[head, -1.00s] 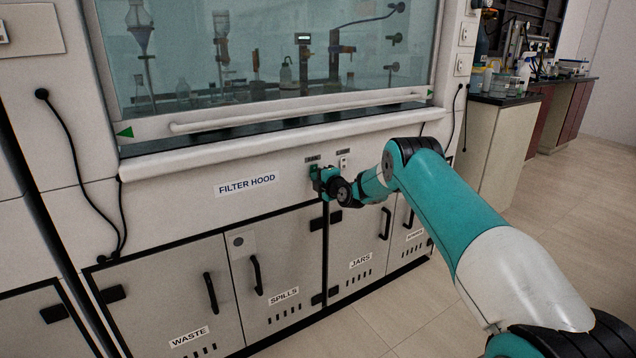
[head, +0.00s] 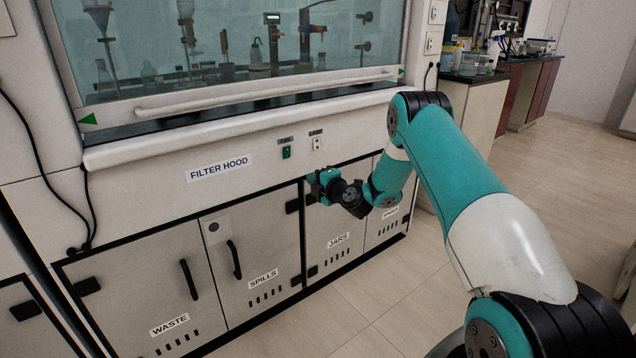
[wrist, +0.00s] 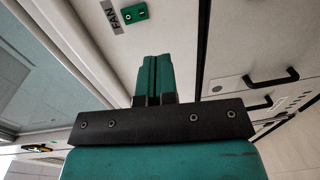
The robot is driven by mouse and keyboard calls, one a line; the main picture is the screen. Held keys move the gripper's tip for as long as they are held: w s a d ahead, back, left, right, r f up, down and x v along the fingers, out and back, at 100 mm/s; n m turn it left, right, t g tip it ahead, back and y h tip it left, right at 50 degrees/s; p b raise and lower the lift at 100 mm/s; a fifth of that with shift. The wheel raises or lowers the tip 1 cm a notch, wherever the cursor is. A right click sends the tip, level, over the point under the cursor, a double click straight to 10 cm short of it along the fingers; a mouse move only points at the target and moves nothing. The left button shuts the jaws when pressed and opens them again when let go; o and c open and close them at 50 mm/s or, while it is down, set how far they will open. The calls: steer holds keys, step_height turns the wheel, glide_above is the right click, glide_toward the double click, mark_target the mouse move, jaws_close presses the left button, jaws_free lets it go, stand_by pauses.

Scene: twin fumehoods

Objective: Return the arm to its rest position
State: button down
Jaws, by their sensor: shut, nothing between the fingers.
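My teal and black arm reaches in from the lower right of the head view. My gripper (head: 318,186) is in front of the upper edge of the cabinet doors, below the fume hood's switches. In the wrist view my gripper (wrist: 154,62) shows its two teal fingers pressed together, with nothing between them. The green fan switch (head: 286,152) is on the hood's front panel, above and left of the gripper. It also shows in the wrist view as a green box (wrist: 130,13) next to a FAN label, apart from the fingers.
The filter hood's sash (head: 200,100) is down, with glassware behind the glass. Below are cabinet doors with handles, marked WASTE (head: 169,325), SPILLS and JARS. A side bench (head: 470,110) stands at the back right. The floor (head: 560,200) to the right is clear.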

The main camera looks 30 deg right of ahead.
steer(key=shift+s+d, duration=0.1)
steer(key=shift+s, duration=0.5)
